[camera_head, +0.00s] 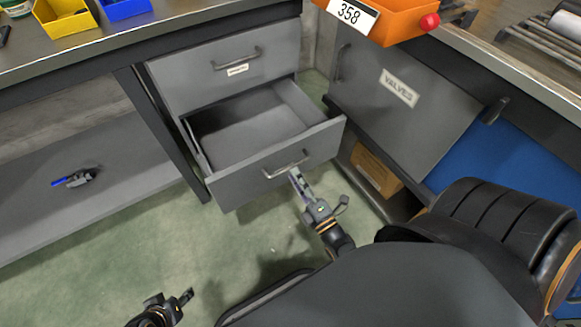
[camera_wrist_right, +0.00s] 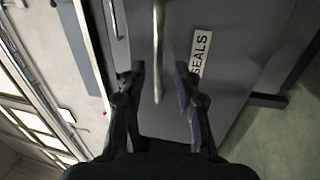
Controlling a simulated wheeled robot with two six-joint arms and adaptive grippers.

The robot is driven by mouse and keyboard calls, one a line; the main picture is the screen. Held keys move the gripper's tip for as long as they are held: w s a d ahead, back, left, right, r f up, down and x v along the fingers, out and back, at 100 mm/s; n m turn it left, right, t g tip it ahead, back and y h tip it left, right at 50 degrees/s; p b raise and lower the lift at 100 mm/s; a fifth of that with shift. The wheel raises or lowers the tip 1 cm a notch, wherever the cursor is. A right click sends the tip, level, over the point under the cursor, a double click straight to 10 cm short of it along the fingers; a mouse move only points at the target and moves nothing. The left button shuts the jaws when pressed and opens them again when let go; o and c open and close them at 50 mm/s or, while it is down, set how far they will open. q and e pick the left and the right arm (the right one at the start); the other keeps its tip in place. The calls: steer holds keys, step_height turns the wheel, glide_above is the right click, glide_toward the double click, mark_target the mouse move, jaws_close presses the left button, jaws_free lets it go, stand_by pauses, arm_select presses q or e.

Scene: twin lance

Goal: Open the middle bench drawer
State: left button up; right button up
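The bench has a grey drawer pulled well out, its front (camera_head: 235,185) facing me and its inside empty. It sits below a shut, labelled drawer (camera_head: 225,62). Whether another drawer lies beneath is hidden. My right gripper (camera_head: 297,178) is at the open drawer's handle (camera_head: 286,166). In the right wrist view the right gripper (camera_wrist_right: 158,75) has its fingers apart, with a metal handle (camera_wrist_right: 157,45) between them and a SEALS label (camera_wrist_right: 200,52) beside. Whether a finger touches the handle is unclear. My left gripper (camera_head: 183,298) is low at the front left, empty, its opening unclear.
A VALVES cabinet front (camera_head: 405,95) and a cardboard box (camera_head: 375,172) stand to the right of the drawer. An orange bin (camera_head: 390,22) and a yellow bin (camera_head: 65,15) sit on the benches. The lower shelf (camera_head: 90,190) holds a small tool. Green floor is clear at left.

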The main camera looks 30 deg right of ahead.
steer(key=s+f, duration=0.1)
steer(key=s, duration=0.6)
steer(key=shift+s+f, duration=0.2)
steer(key=shift+s, duration=0.1)
steer(key=shift+d, duration=0.15)
step_height(320, 180, down, 8)
steer(key=a+m+g, duration=0.2)
steer(key=m+g, duration=1)
steer(key=m, duration=0.3)
arm_select(q)
steer(key=s+a+g+y+p, duration=0.1)
steer(key=s+a+p, duration=0.3)
steer(key=s+p, duration=0.5)
steer(key=s+a+g+y+p, duration=0.1)
steer(key=s+a+p, duration=0.3)
steer(key=p, duration=2)
steer(key=s+g, duration=0.1)
steer(key=s, duration=0.4)
steer(key=shift+s, duration=0.35)
arm_select(e)
steer(key=s+d+m+g, duration=0.1)
steer(key=s+d+g, duration=0.2)
steer(key=s, duration=0.8)
steer(key=s+d+m+g+h, duration=0.1)
steer(key=s+d+g, duration=0.3)
steer(key=s, duration=0.7)
steer(key=shift+s+m+h, duration=0.25)
steer(key=shift+m+h, duration=0.05)
steer(key=shift+m, duration=0.2)
